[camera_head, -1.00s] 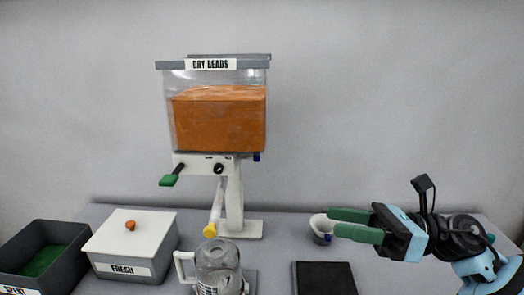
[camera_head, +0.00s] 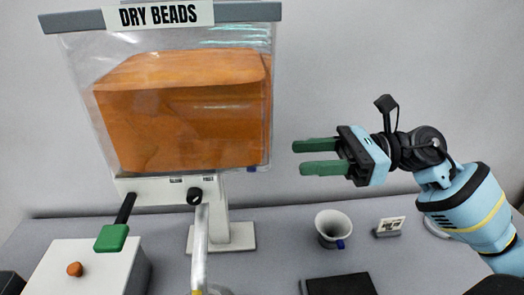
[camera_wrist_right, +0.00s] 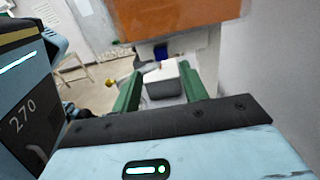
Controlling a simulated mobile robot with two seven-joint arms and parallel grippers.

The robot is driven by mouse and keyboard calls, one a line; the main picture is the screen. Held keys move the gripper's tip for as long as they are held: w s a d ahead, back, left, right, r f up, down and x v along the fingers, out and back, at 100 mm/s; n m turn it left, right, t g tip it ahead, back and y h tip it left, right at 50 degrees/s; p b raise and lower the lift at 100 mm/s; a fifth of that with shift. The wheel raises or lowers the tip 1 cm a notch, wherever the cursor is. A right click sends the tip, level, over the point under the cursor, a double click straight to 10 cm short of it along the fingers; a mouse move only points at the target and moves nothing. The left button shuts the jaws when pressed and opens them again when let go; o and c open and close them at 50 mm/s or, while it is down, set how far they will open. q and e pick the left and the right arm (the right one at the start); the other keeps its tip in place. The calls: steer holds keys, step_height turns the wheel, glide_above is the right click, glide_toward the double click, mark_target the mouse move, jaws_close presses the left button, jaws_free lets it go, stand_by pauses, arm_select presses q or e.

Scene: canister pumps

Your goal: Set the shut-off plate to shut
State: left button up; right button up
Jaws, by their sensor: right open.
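The dispenser's clear hopper (camera_head: 180,120) holds an orange mass and carries a "DRY BEADS" sign. Under it, a white bracket has a black knob (camera_head: 194,196) and two small labels too small to read. A blue tab (camera_head: 252,169) sticks out at the hopper's lower right; I cannot tell how far the plate is slid. The blue tab also shows in the right wrist view (camera_wrist_right: 160,51), ahead between the fingers. My right gripper (camera_head: 299,158) is open and empty, right of the hopper and apart from the tab, its green fingers pointing left. My left gripper is out of view.
A white cup (camera_head: 333,228), a small card stand (camera_head: 389,227) and a dark pad (camera_head: 340,284) lie below my right gripper. The air between gripper and hopper is clear.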

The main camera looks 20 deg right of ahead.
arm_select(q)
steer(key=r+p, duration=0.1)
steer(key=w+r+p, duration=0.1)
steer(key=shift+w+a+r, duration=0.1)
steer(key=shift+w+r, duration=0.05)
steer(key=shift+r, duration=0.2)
arm_select(e)
steer(key=x, duration=0.7)
steer(key=shift+a, duration=0.35)
steer(key=shift+w, duration=0.15)
steer(key=shift+c, duration=0.3)
steer(key=c, duration=0.7)
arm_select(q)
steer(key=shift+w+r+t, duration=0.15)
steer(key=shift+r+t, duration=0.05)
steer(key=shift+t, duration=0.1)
arm_select(e)
jaws_close()
